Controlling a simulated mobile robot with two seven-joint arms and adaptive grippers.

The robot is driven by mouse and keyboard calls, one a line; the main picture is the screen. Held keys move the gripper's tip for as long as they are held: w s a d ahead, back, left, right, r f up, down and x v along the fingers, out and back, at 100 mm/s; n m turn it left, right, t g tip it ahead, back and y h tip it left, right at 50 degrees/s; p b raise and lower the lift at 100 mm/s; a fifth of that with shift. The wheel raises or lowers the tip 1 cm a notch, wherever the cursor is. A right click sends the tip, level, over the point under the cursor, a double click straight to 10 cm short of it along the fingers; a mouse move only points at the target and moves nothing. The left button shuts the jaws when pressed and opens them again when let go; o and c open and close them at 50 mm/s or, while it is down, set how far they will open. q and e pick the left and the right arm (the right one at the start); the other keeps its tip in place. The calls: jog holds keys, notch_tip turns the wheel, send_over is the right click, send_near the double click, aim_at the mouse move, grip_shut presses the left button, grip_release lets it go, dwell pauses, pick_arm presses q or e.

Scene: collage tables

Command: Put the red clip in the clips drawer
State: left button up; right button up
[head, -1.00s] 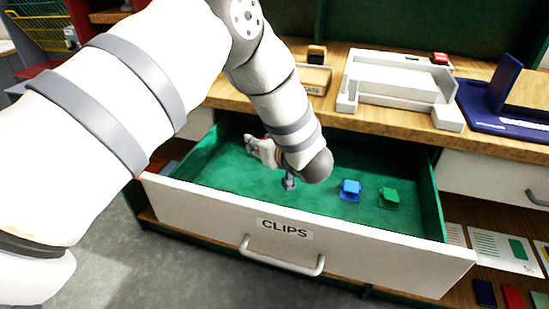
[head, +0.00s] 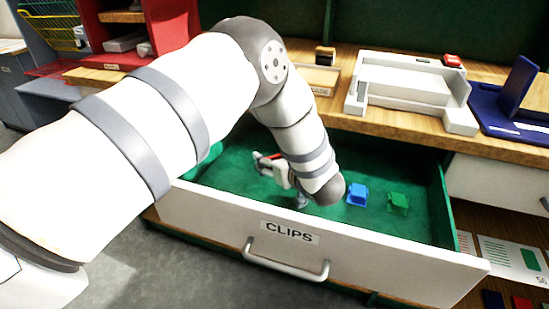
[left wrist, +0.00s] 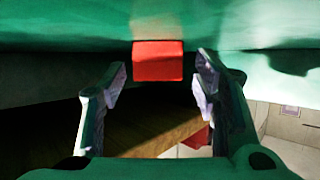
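The clips drawer (head: 210,205) is pulled open, with a white front labelled CLIPS and a green inside. My left gripper (head: 276,170) reaches down inside it, partly hidden by my own arm. In the left wrist view its two fingers (left wrist: 160,82) are spread apart. The red clip (left wrist: 158,60) shows against the green just beyond and between the fingertips, with a gap on each side. In the head view only a small red patch shows by the gripper. A blue clip (head: 357,194) and a green clip (head: 398,202) lie right of the gripper in the drawer. My right gripper is not in view.
The wooden tabletop (head: 420,137) above the drawer holds a white tray (head: 410,90), a dark blue board (head: 500,122) and a small red object (head: 452,60). A red shelf unit (head: 100,22) stands at the back left. Drawer floor around the clips is clear.

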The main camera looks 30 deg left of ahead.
pick_arm(q)
jog(key=shift+d+r, duration=0.1)
jog(key=shift+r, duration=0.25)
jog(key=p+v, duration=0.1)
jog(key=v, duration=1)
jog(key=shift+s+d, duration=0.3)
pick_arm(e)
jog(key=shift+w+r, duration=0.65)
